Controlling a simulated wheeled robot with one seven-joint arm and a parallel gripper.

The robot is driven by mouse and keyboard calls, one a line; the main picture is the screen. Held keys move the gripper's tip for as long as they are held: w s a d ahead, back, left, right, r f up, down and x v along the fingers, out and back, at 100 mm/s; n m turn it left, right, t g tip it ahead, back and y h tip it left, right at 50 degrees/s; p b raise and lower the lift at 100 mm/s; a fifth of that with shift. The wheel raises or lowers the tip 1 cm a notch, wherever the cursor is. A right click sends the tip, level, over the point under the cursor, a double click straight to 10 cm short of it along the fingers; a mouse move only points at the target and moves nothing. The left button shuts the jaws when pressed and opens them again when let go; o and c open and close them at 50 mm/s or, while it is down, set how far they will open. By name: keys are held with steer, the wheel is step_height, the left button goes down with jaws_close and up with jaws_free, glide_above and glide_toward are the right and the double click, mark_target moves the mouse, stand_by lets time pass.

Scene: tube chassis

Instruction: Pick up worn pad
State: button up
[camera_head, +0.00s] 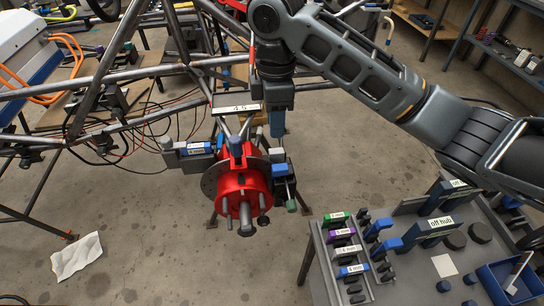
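A red hub (243,188) with a grey brake disc (209,183) behind it is fixed to the tube chassis. A dark and blue caliper-like part (281,172) sits at the right edge of the disc. My gripper (277,133) points down just above this part. Its fingers are seen edge-on against a blue piece, so I cannot tell whether they are open, shut or touching it. I cannot make out a worn pad for certain; small dark pieces around the caliper are partly hidden.
A grey bench (325,264) at lower right holds labelled blocks, an "off hub" stand (434,231) and a blue tray (513,283). A labelled holder (192,149) sits left of the disc. Chassis tubes (108,72) and cables crowd the upper left. A white cloth (77,256) lies on open floor.

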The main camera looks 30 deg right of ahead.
mark_target(276, 151)
steer(key=f, duration=0.7)
steer(key=shift+s+f, duration=0.1)
steer(key=shift+s, duration=0.15)
jaws_close()
